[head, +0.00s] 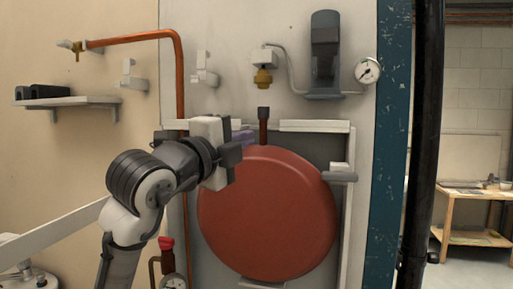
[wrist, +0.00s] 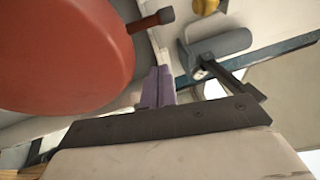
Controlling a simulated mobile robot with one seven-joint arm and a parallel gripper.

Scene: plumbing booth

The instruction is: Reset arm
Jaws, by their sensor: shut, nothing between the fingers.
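My arm reaches in from the lower left in the head view. My gripper (head: 246,136) is at the upper left of a large round red tank (head: 268,218), in front of the wall panel. In the wrist view my gripper's purple fingers (wrist: 158,87) lie together with nothing between them. The red tank (wrist: 60,50) fills the upper left of the wrist view, beside the fingers. I cannot tell whether the fingers touch it.
A dark stub (head: 263,118) rises from the tank top. A grey handle (head: 340,176) sits at its right. A copper pipe (head: 180,80) runs down behind my arm. A brass valve (head: 263,76), a gauge (head: 368,70) and a shelf (head: 70,102) are on the walls.

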